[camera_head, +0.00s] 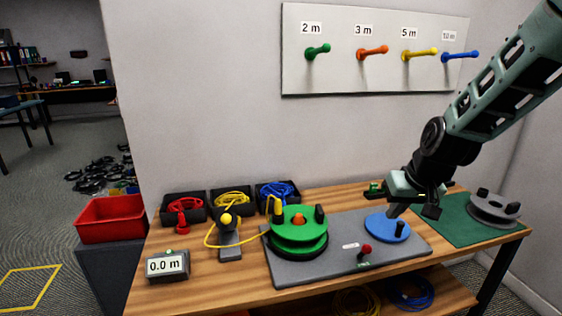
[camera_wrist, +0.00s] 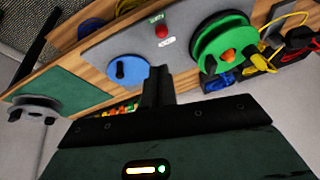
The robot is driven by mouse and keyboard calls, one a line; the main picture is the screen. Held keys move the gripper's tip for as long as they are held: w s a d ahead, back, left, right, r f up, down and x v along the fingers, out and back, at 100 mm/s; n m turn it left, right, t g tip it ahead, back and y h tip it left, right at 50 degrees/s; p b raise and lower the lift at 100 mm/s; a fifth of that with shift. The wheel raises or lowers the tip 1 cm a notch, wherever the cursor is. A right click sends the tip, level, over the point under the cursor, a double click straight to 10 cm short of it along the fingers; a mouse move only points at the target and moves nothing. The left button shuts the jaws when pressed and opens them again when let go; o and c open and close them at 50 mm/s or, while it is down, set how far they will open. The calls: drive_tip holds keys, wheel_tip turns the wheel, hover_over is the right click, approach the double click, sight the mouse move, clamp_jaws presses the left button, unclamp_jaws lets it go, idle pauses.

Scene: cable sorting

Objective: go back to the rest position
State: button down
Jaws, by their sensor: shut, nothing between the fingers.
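My gripper (camera_head: 394,211) hangs at the right of the bench, over the blue crank disc (camera_head: 383,231) of the grey winding plate (camera_head: 341,268). In the wrist view my gripper (camera_wrist: 158,72) has its fingers together with nothing between them. The blue disc also shows in the wrist view (camera_wrist: 133,66), just left of the fingers. I cannot tell whether the fingertips touch the disc. The green reel (camera_head: 285,244) sits on the left of the plate, with a yellow cable running from it to a small grey stand (camera_head: 230,252).
Black bins of red, yellow and blue cable stand at the back left. The meter (camera_head: 168,266) reads 0.0 m. A grey disc (camera_head: 494,209) lies on a green mat (camera_head: 458,227) at right. A red crate (camera_head: 110,219) is at left. A peg board (camera_head: 375,79) hangs behind.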

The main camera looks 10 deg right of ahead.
drive_tip(key=s+a+r+n+g+y, duration=0.1)
drive_tip(key=s+a+n, duration=0.25)
drive_tip(key=a, duration=0.65)
drive_tip(key=s+a+n+g, duration=0.1)
drive_tip(key=s+a+n, duration=0.1)
drive_tip(key=s+a, duration=0.2)
drive_tip(key=s+a+r+n+g+p, duration=0.1)
drive_tip(key=s+a, duration=0.3)
drive_tip(key=s, duration=0.6)
drive_tip(key=s+a+r+n+g+h+p, duration=0.1)
drive_tip(key=s+a+n, duration=0.1)
drive_tip(key=s+a, duration=0.2)
drive_tip(key=s, duration=0.3)
drive_tip(key=shift+s+n+g, duration=0.2)
drive_tip(key=shift+n+g, duration=0.1)
drive_tip(key=shift+n, duration=0.05)
